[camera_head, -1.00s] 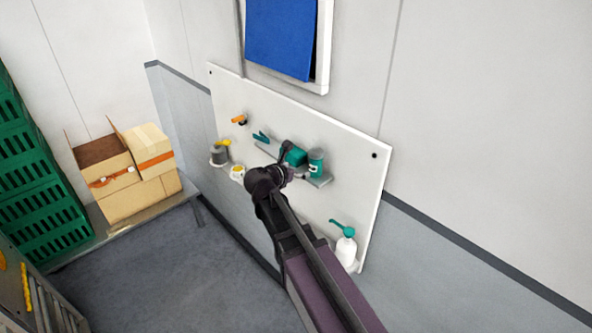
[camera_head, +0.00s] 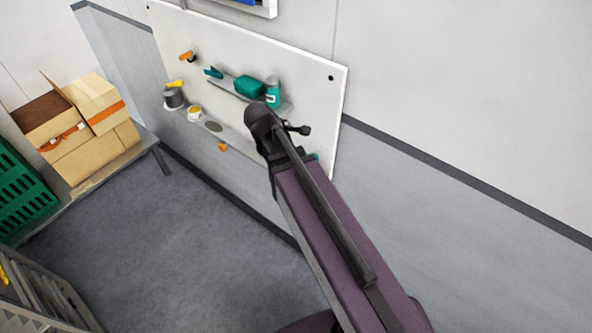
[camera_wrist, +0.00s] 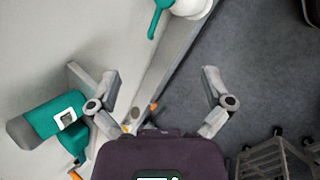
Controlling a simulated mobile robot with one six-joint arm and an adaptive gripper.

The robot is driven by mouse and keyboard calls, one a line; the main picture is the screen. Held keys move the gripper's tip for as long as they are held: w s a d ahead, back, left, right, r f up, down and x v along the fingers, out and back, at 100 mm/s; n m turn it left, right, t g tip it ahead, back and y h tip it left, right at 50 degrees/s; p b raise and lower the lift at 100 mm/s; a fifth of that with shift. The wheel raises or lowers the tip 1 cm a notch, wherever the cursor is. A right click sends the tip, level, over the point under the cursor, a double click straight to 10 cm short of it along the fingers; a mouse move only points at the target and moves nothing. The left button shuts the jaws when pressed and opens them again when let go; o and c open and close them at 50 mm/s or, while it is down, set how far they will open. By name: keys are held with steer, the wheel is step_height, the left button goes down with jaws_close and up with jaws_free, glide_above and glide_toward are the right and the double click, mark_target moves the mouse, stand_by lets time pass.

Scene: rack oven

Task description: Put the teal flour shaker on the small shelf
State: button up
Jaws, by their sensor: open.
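The teal flour shaker (camera_head: 273,91) has a grey top and a pale label. It appears to stand upright at the right end of a narrow grey shelf (camera_head: 222,88) on the white wall board. In the wrist view the shaker (camera_wrist: 52,118) lies at the left, outside and beyond my left finger. My gripper (camera_wrist: 161,75) is open with nothing between its fingers. In the head view my arm hides the gripper fingers.
A teal box (camera_head: 248,86) and a teal brush-like tool (camera_head: 213,72) share the shelf. A lower ledge (camera_head: 180,112) holds a grey pot (camera_head: 173,98) and a white tub (camera_head: 194,113).

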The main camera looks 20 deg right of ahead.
steer(key=s+f+m+g+y, duration=0.3)
steer(key=s+m+y, duration=0.2)
steer(key=s+m, duration=0.5)
steer(key=shift+s+a+m+y, duration=0.2)
steer(key=shift+m+y, duration=0.1)
steer(key=shift+m, duration=0.8)
